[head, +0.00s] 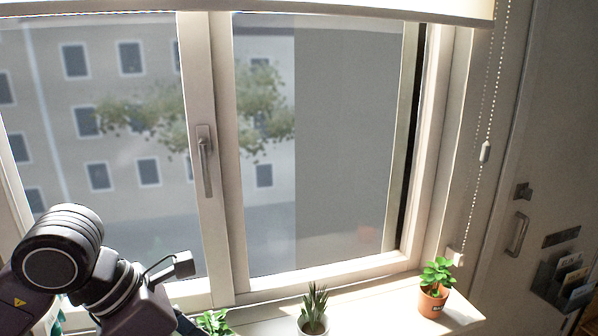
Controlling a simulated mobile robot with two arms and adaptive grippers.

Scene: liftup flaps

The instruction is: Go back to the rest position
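My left arm comes in at the lower left, dark grey and black. Part of my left gripper (182,265) shows in front of the window, with one dark fingertip pad on a thin link. The other finger is not clear, so I cannot tell whether it is open or shut. I see nothing held at the visible fingertip. My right gripper is not in view. No flap shows in this view.
A white-framed window (220,140) with a handle (206,165) fills the middle. Potted plants, including a succulent (313,305) and a leafy plant (437,285), stand on the white sill (375,310). A blind (400,8), bead chain (485,152) and door (555,130) are also visible.

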